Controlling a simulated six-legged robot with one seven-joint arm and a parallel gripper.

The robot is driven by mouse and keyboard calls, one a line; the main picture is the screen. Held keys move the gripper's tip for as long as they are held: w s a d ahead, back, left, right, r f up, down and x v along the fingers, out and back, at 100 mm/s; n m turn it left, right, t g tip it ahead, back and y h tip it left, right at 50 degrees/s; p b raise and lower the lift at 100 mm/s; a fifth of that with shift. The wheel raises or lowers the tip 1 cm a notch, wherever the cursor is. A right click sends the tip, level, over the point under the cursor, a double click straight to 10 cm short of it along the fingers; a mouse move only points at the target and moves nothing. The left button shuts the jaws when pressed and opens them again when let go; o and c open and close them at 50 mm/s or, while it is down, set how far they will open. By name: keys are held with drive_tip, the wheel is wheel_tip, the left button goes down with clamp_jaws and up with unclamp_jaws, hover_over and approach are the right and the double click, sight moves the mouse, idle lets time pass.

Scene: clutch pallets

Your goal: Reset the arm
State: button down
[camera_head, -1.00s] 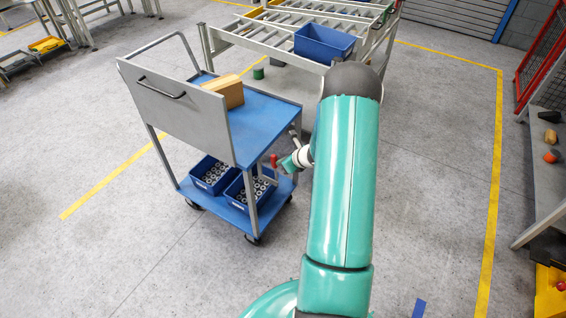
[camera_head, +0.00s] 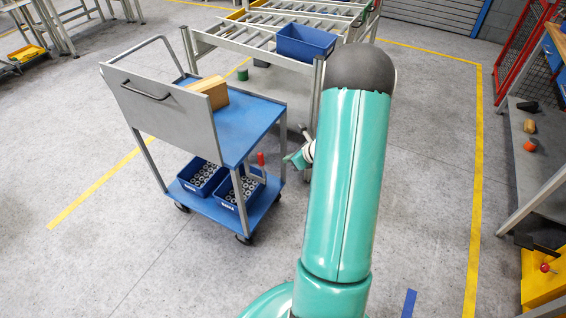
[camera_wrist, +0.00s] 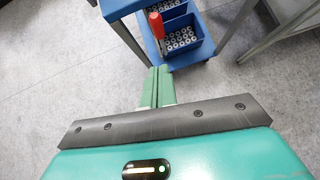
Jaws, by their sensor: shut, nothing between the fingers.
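My arm, teal with a dark grey elbow, rises through the middle of the head view. My gripper (camera_head: 296,159) shows only partly past the arm's left side, at the right of the blue cart. In the wrist view my gripper (camera_wrist: 157,88) has its two green fingers together, with nothing held. Its tips point towards the cart's lower shelf and appear clear of it.
The blue cart (camera_head: 255,125) carries a cardboard-coloured box (camera_head: 210,92) on top and two blue bins (camera_head: 203,177) of metal parts below. A red-handled item (camera_head: 261,159) shows near the lower shelf. A roller conveyor (camera_head: 230,40) stands behind. Floor left is open.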

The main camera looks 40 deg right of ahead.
drive_tip(key=shift+s+d+r, duration=0.1)
drive_tip(key=shift+s+r, duration=0.35)
drive_tip(key=shift+r, duration=0.1)
drive_tip(key=a+r+n+g+y, duration=0.3)
drive_tip(key=a+r+n, duration=1.4)
drive_tip(key=a, duration=0.5)
drive_tip(key=s+a+r+n+h, duration=0.2)
drive_tip(key=s+a+r+n, duration=0.4)
drive_tip(key=s+n, duration=0.2)
drive_tip(key=s+a+r+n+h, duration=0.2)
drive_tip(key=s+a+r+n, duration=0.4)
drive_tip(key=s+n, duration=0.2)
drive_tip(key=shift+s+a+n+h, duration=0.25)
drive_tip(key=shift+a+n+h, duration=0.05)
drive_tip(key=shift+n+h, duration=0.1)
drive_tip(key=shift+d+r, duration=0.1)
